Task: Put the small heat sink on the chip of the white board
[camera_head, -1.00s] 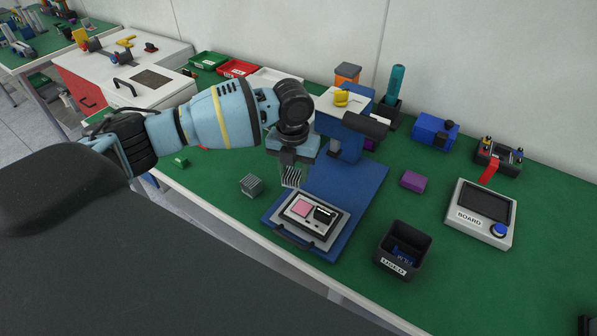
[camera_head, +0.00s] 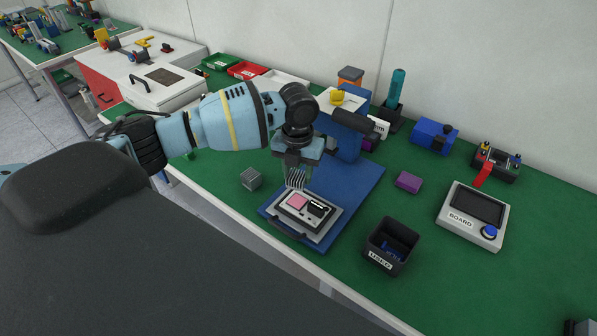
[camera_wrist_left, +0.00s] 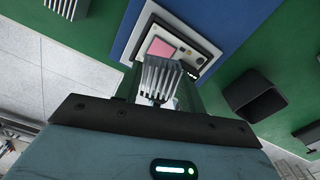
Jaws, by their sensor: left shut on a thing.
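My left gripper (camera_head: 296,174) is shut on a grey finned heat sink (camera_head: 296,181) and holds it just above the white board (camera_head: 318,225). The board lies in a dark holder on the blue mat and bears a pink square (camera_head: 298,201) and a black part (camera_head: 317,210). In the left wrist view the heat sink (camera_wrist_left: 157,78) hangs between the fingers, fins visible, and covers part of the board near the pink square (camera_wrist_left: 162,48). Its underside is hidden, and a gap to the board seems to remain. My right gripper is not in view.
Another grey finned block (camera_head: 251,179) stands on the green bench left of the blue mat (camera_head: 352,192). A black bin marked USED (camera_head: 390,246) stands right of the mat. A blue stand (camera_head: 349,142) rises behind the gripper. A purple block (camera_head: 408,182) lies farther right.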

